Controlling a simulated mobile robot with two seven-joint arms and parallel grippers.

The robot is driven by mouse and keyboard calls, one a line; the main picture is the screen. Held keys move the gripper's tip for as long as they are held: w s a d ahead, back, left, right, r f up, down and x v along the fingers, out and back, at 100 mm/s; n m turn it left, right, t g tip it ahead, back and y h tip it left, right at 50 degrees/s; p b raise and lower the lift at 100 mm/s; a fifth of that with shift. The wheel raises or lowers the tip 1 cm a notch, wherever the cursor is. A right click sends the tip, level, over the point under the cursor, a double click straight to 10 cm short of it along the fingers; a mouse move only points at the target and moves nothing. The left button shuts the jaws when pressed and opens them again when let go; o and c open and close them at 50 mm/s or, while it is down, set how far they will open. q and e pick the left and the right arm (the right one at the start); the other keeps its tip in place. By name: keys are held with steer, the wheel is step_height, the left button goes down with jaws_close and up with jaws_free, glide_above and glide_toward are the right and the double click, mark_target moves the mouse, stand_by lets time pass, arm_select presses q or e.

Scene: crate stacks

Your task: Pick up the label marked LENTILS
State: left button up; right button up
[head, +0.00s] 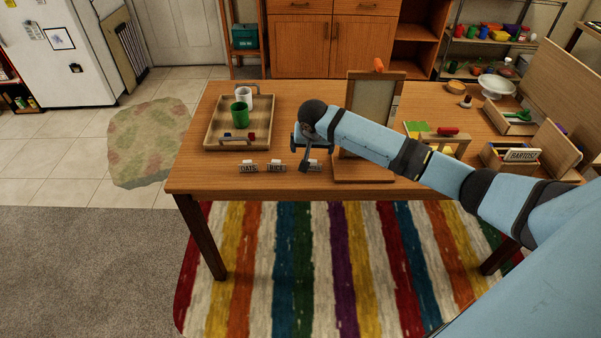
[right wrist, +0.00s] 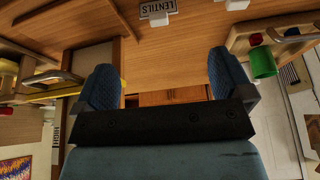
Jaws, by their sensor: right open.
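Three small label holders with white tops stand in a row near the table's front edge in the head view: the OATS label (head: 248,168), the RICE label (head: 277,168) and a third (head: 315,167), partly hidden by my right gripper. The LENTILS label (right wrist: 158,7) shows at the top edge of the right wrist view, beyond the fingertips and apart from them. My right gripper (head: 301,154) hangs over the third label. Its two blue fingers (right wrist: 162,80) are spread wide with nothing between them. My left gripper is not in view.
A wooden tray (head: 209,137) with a green cup (head: 240,115) and a white mug (head: 244,92) lies at the left. An upright wooden frame (head: 396,80) stands just behind my right arm. A holder marked BARTOSZ (head: 521,156) and open boxes crowd the right.

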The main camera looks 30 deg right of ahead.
mark_target(312, 162)
steer(key=x, duration=0.5)
steer(key=d+x, duration=0.1)
steer(key=x, duration=0.1)
steer(key=shift+w+f+b, duration=0.1)
steer(key=shift+w+b, duration=0.05)
steer(key=shift+b, duration=0.15)
steer(key=shift+a+x, duration=0.15)
steer(key=shift+x, duration=1.4)
steer(key=shift+a+x, duration=0.1)
steer(key=shift+x, duration=1.45)
steer(key=c, duration=1)
